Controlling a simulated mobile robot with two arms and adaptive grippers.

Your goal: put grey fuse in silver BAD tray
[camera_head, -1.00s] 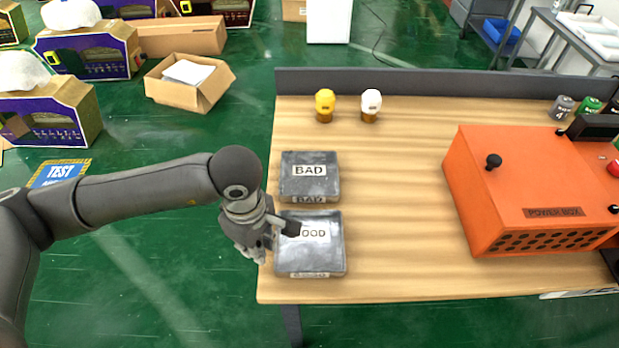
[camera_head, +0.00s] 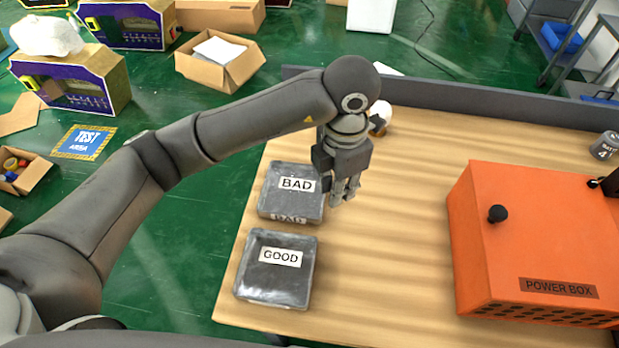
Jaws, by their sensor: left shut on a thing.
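The silver BAD tray (camera_head: 263,200) lies on the table's left part. The silver GOOD tray (camera_head: 243,290) lies just in front of it. My left gripper (camera_head: 345,197) points down over the table, just right of the BAD tray. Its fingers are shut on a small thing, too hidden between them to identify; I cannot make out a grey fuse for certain. Both trays look empty. My right gripper is not in view.
An orange power box (camera_head: 540,235) stands on the right. A grey battery (camera_head: 605,146) is at the back right. A white-topped item (camera_head: 381,111) is partly behind my left arm near the dark back ledge (camera_head: 460,98). The middle of the table (camera_head: 400,260) is clear.

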